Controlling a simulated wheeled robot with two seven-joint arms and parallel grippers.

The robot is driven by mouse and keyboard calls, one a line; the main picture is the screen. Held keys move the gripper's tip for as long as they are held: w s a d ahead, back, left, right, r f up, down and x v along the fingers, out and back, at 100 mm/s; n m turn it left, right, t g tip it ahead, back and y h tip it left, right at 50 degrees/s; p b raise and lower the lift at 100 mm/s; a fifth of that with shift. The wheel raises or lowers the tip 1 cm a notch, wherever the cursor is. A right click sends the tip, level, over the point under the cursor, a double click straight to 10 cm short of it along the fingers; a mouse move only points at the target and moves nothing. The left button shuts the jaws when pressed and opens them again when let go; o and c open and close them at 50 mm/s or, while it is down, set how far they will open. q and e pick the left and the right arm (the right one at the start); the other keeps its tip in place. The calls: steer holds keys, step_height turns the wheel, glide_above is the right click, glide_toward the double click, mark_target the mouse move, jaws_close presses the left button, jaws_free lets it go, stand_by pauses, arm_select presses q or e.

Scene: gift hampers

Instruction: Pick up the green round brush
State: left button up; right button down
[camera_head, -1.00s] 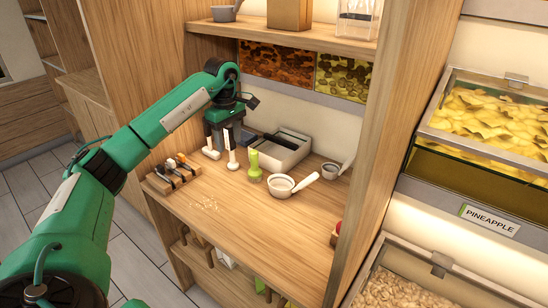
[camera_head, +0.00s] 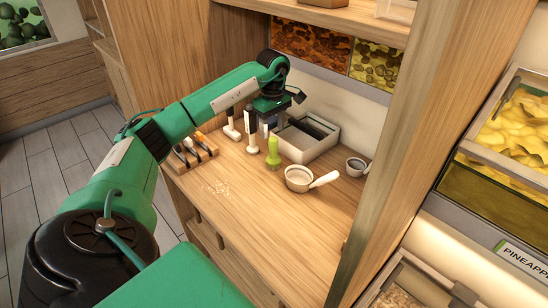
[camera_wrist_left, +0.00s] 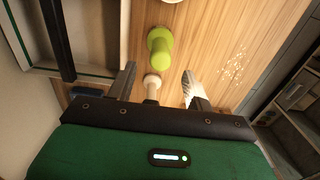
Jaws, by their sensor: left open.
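The green round brush (camera_head: 273,155) stands upright on the wooden counter, just in front of a grey-white tray. In the left wrist view the green brush (camera_wrist_left: 159,48) is ahead of the fingertips, near the top middle. My left gripper (camera_head: 268,118) hangs above the counter behind the brush, beside the tray. Its fingers (camera_wrist_left: 160,88) are apart, and the green brush is not between them. A cream knob-ended handle (camera_wrist_left: 152,82) shows between the fingers, and a pale brush (camera_wrist_left: 188,84) lies by the right finger. My right gripper is out of view.
A white handled cup (camera_head: 299,180) and a small grey cup (camera_head: 356,167) stand to the right. A tool rack (camera_head: 194,152) is at left.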

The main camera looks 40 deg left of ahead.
mark_target(273, 138)
arm_select(q)
steer(key=shift+f, duration=0.55)
step_height(273, 138, down, 4)
steer(key=shift+d+f+p, duration=0.1)
steer(key=shift+f+p, duration=0.05)
steer(key=shift+p, duration=0.4)
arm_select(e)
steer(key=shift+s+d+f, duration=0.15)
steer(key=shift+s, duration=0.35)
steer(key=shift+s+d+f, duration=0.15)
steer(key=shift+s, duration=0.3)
arm_select(q)
steer(key=c, duration=1.1)
